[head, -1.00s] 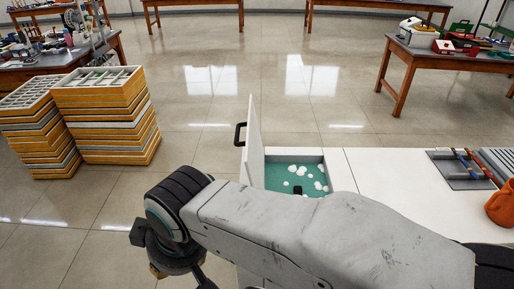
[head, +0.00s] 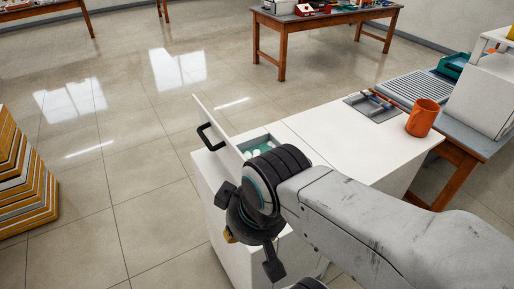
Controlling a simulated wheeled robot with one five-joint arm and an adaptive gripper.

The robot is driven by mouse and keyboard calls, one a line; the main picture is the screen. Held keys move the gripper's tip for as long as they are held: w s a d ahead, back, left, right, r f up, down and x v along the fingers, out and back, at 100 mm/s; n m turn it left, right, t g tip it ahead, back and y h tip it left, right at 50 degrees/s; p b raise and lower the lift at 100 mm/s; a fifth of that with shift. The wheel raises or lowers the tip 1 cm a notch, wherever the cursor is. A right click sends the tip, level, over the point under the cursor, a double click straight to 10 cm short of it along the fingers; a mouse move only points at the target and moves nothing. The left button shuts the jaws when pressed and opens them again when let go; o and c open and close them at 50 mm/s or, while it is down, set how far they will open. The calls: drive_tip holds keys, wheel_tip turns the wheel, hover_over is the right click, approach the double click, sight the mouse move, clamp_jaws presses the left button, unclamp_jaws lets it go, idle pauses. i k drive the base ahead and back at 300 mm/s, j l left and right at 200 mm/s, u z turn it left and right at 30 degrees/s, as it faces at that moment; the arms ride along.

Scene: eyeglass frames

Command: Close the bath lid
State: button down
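The bath lid (head: 219,128) is a thin white panel with a black handle (head: 207,137) on its left face. It stands raised at the left side of the bath opening, seen nearly edge-on. The bath (head: 259,142) is a recess in the white cabinet with teal liquid and pale pieces in it, partly hidden by my wrist. My gripper (head: 248,232) is in front of the cabinet, below and to the right of the handle, apart from it. Its dark fingers look spread and empty, though my wrist partly hides them.
The white cabinet top (head: 345,137) is clear right of the bath. Stacked yellow-edged trays (head: 22,185) stand at far left. Open tiled floor lies left of the cabinet.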

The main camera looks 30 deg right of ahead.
sight(230, 156)
drive_tip(key=j+z, duration=0.15)
drive_tip(key=z, duration=0.15)
drive_tip(key=j+z, duration=0.15)
drive_tip(key=z, duration=0.15)
drive_tip(key=j, duration=0.5)
drive_tip(key=i+j, duration=0.15)
drive_tip(key=j, duration=0.2)
drive_tip(key=i+j, duration=0.15)
drive_tip(key=j, duration=0.25)
drive_tip(key=i+j+z, duration=0.1)
drive_tip(key=j, duration=0.25)
drive_tip(key=i+j, duration=0.2)
drive_tip(key=j, duration=0.15)
drive_tip(key=i+j, duration=0.15)
drive_tip(key=j, duration=0.25)
drive_tip(key=i+j+z, duration=0.1)
drive_tip(key=i+j, duration=0.4)
drive_tip(key=i, duration=0.15)
drive_tip(key=i+j, duration=0.55)
drive_tip(key=i+z, duration=0.05)
drive_tip(key=i, duration=0.05)
